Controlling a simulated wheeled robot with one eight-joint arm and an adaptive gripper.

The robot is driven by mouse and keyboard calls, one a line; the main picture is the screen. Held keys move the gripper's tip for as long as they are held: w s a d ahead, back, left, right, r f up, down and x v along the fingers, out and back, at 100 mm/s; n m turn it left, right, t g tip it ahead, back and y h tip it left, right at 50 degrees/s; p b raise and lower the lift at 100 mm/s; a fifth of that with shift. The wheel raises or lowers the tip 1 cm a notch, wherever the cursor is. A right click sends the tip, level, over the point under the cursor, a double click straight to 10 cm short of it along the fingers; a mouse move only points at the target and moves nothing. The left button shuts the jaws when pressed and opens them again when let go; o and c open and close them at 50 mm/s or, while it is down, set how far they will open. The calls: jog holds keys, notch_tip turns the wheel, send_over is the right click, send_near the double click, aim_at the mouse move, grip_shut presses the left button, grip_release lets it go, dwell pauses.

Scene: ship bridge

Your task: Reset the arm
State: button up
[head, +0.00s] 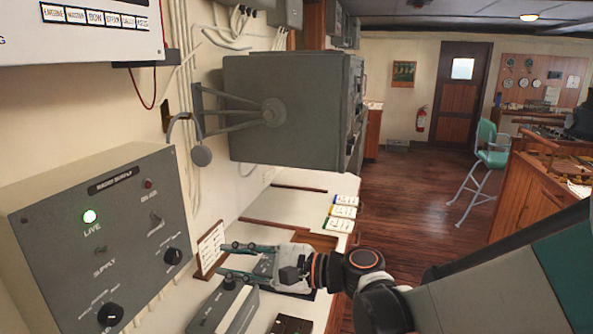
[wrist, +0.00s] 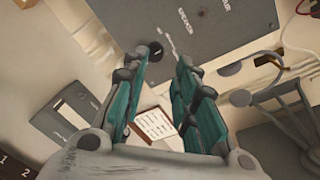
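My gripper (head: 222,260) is stretched out over the white wall counter in the head view, pointing left towards the wall. In the wrist view my gripper (wrist: 158,62) shows two teal fingers with a clear gap between them. It is open, and nothing is held between the fingers. A grey control panel (head: 140,215) with a lit green lamp is on the wall to its left. The same kind of panel (wrist: 215,25) shows ahead of the fingers in the wrist view. A framed white card (head: 211,247) stands close to the fingertips; I cannot tell whether they touch.
A large grey box (head: 290,105) juts from the wall on a bracket above my arm. A grey device (head: 228,308) sits on the counter (head: 285,208) below my gripper. Several small booklets (head: 343,212) lie behind. A teal chair (head: 490,145) stands on open wooden floor (head: 420,190).

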jog(key=s+d+f+n+t+h, duration=0.1)
jog(key=s+d+n+h, duration=0.3)
jog(key=d, duration=0.6)
jog(key=s+d+f+n+t+h, duration=0.1)
jog(key=s+d+f+n+h, duration=0.2)
jog(key=s+d+h, duration=0.3)
jog(key=s+d+f+n+h, duration=0.2)
jog(key=s+d+n+h, duration=0.2)
jog(key=d, duration=1.2)
jog(key=shift+s+d+f+n+t+h, duration=0.15)
jog(key=shift+s+f+n+t+h, duration=0.35)
jog(key=shift+h, duration=0.7)
jog(key=shift+r, duration=0.15)
